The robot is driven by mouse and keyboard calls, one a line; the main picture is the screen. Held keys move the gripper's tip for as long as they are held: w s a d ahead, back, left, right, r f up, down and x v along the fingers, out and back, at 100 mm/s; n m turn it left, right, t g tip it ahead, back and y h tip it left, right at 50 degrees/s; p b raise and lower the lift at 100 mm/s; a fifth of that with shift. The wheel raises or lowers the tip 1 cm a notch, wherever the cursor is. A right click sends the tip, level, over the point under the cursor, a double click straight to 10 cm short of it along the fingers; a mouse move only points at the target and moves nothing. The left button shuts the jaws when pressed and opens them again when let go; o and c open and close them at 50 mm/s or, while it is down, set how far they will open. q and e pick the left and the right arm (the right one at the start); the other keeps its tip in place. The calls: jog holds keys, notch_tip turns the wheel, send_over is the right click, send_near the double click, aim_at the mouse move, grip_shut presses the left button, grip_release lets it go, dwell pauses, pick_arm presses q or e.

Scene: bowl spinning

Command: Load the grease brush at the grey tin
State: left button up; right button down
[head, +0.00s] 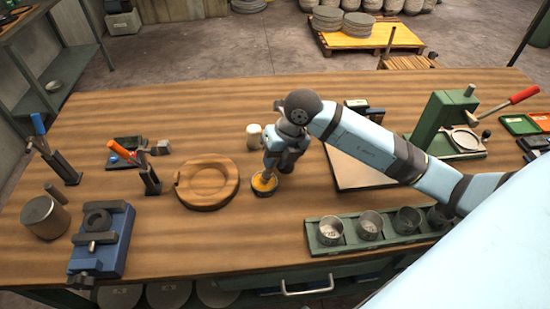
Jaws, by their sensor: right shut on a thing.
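A small round grey tin (264,191) with yellow-orange grease inside stands on the wooden bench, right of the round wooden ring. My right gripper (270,166) points down just above the tin, its fingers small and partly hidden by its own body. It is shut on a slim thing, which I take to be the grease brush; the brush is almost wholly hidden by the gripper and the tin. I cannot tell whether the bristles touch the grease. My left gripper is not in view.
A round wooden ring (207,183) lies close left of the tin, and a pale cylinder (254,136) stands behind it. A green rack of metal cups (325,247) is at the front right. A green lever press (446,118) stands farther right.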

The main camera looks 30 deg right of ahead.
dwell(0.5)
jog(key=shift+r+p, duration=2.45)
jog(key=shift+r, duration=1.05)
